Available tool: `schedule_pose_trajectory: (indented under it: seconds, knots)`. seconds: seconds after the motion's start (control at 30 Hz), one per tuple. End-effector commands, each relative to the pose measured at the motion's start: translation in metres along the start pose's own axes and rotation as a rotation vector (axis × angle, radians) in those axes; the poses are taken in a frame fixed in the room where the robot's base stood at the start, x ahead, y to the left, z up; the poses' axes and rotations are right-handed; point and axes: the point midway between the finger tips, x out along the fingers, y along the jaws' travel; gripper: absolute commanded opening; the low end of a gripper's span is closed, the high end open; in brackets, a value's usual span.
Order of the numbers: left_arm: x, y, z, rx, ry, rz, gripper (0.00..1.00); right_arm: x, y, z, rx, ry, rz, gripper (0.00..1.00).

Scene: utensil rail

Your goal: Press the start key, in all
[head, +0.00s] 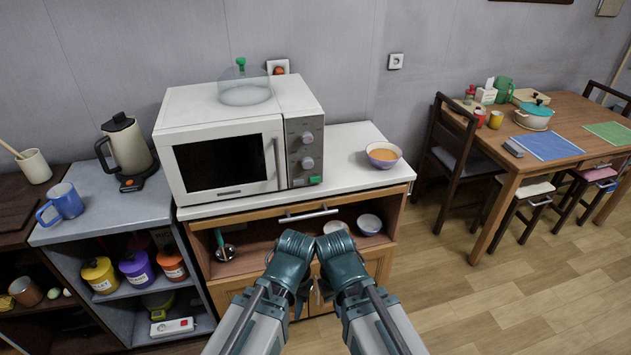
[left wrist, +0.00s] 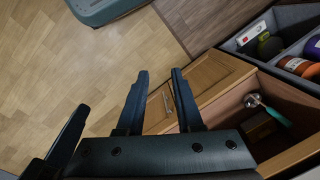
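The white microwave (head: 232,140) stands on the cabinet's white top with its door shut. Its grey panel (head: 305,145) at the right has two round knobs, and the green start key (head: 315,180) sits at the bottom, beside a paler key. My left gripper (left wrist: 160,76) is empty, with its two fingers apart, in the left wrist view. Both arms are in front of and below the microwave in the head view, apart from the key. My right gripper (head: 333,290) is beside the left one; its fingers are mostly hidden there.
A glass cover (head: 244,90) with a green knob rests on the microwave. A bowl of orange food (head: 383,155) stands right of it on the white top (head: 350,138). A kettle (head: 126,145) and blue mug (head: 62,203) stand left. A dining table (head: 560,125) is at the right.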

Motion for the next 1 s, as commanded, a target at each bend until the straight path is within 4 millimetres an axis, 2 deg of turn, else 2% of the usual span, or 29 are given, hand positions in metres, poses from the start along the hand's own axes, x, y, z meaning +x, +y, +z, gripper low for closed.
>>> schedule_pose_trajectory:
  seconds: [0.03, 0.17, 0.2, 1.0]
  knots:
    - [0.0, 0.0, 0.0, 0.0, 0.0, 0.0, 0.24, 0.0, 0.0, 0.0, 0.0, 0.0, 0.0, 0.0]
    - [0.0, 0.0, 0.0, 0.0, 0.0, 0.0, 0.01, 0.0, 0.0, 0.0, 0.0, 0.0, 0.0, 0.0]
    - [0.0, 0.0, 0.0, 0.0, 0.0, 0.0, 0.0, 0.0, 0.0, 0.0, 0.0, 0.0, 0.0, 0.0]
    - [0.0, 0.0, 0.0, 0.0, 0.0, 0.0, 0.0, 0.0, 0.0, 0.0, 0.0, 0.0, 0.0, 0.0]
